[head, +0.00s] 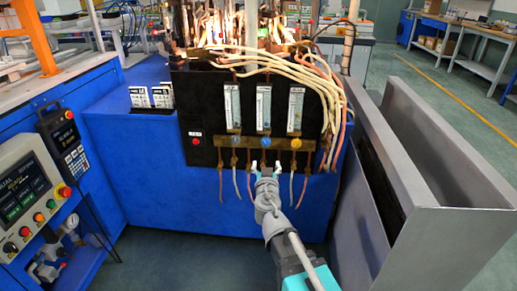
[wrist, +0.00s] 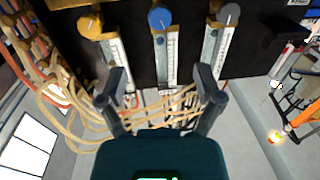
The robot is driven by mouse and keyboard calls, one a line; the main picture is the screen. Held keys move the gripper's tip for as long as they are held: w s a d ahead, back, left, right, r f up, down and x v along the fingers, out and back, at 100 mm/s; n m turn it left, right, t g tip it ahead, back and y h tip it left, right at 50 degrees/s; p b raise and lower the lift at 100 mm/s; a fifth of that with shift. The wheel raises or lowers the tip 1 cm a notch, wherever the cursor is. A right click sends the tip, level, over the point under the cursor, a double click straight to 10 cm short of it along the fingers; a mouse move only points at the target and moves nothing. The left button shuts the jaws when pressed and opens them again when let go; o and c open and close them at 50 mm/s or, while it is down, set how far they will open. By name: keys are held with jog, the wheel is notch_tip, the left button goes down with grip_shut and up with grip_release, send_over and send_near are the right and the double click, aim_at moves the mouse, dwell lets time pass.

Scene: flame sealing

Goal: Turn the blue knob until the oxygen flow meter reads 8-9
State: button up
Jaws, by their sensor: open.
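The blue knob (head: 264,142) is the middle one of three on a brass-coloured bar of the black panel. In the wrist view, which is upside down, the blue knob (wrist: 160,18) is at the top centre. Its flow meter tube (head: 264,105) stands above it in the head view and also shows in the wrist view (wrist: 166,58); its reading is too small to tell. My gripper (head: 266,166) is open and empty, just below the blue knob in the head view. In the wrist view my gripper (wrist: 162,78) has its fingers apart, with the knob beyond the tips.
A yellow knob (head: 296,143) and a grey-blue knob (head: 236,141) flank the blue one closely. Pale hoses (head: 315,75) loop at the panel's right, and thin tubes hang below the bar. A grey metal trough (head: 450,235) stands at right. A red button (head: 196,141) is at left.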

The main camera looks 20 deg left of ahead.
jog(key=shift+d+m, duration=0.2)
jog(key=shift+m, duration=0.1)
jog(key=shift+s, duration=0.15)
